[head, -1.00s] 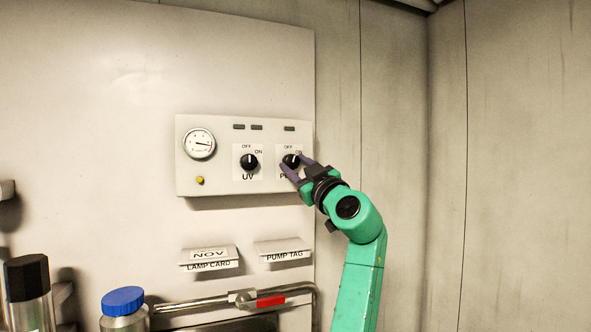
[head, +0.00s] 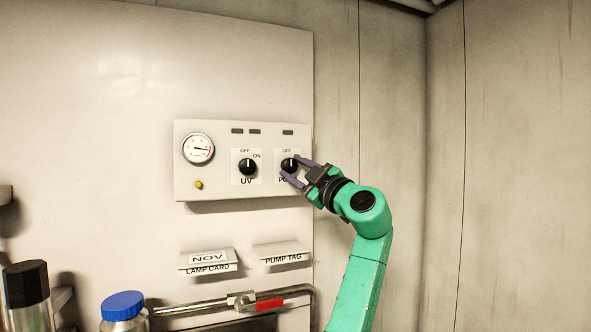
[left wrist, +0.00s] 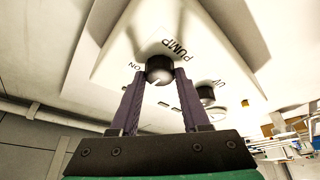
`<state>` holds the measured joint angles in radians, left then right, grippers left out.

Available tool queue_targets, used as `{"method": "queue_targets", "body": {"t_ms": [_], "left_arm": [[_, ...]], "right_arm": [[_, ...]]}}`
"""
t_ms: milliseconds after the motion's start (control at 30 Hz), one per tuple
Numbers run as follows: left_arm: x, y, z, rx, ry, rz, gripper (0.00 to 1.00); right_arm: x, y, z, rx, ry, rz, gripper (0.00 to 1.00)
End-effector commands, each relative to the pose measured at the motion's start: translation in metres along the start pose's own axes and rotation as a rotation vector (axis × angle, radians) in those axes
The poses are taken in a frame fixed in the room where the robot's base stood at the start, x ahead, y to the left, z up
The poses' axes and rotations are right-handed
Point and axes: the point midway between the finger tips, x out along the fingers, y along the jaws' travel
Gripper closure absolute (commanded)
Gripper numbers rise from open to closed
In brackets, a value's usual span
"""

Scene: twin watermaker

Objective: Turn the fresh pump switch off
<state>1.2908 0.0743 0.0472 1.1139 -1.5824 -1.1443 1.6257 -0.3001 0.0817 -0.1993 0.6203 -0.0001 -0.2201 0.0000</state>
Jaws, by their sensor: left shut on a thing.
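The pump switch (head: 289,164) is a round black knob at the right of the white control panel (head: 220,188), with OFF printed above it. My left gripper (head: 293,169) is at the knob. In the left wrist view, its two purple fingers are shut on either side of the pump knob (left wrist: 159,68). The knob's pale mark points down-left there, and the ON print is to its left. In the head view the mark is too small to read surely. The PUMP label is partly covered by a finger. My right gripper is not in view.
The UV knob (head: 247,167) sits left of the pump knob, with a gauge (head: 198,149) and yellow button (head: 198,185) beyond. Below are the lamp card holder (head: 208,262), pump tag holder (head: 283,254) and a pipe with a red handle (head: 270,305). The right wall is bare.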

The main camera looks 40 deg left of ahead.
Motion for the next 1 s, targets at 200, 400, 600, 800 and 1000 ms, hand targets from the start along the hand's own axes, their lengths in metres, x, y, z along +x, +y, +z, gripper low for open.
{"method": "queue_targets", "body": {"t_ms": [200, 400, 600, 800, 1000], "left_arm": [[0.000, 0.000, 0.000, -0.002, -0.002, 0.001, 0.24], [0.000, 0.000, 0.000, -0.001, -0.001, 0.001, 0.24], [-0.014, -0.001, 0.002, -0.002, -0.001, 0.002, 0.24], [-0.070, -0.003, 0.004, -0.003, -0.004, 0.004, 0.24], [-0.123, -0.002, 0.004, -0.001, -0.004, 0.003, 0.24]], "right_arm": [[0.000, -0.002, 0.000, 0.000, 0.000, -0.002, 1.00], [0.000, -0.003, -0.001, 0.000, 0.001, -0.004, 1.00], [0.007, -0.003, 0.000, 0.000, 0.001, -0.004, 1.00], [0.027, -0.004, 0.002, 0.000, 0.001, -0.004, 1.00], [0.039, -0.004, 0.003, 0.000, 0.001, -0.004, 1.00]]}}
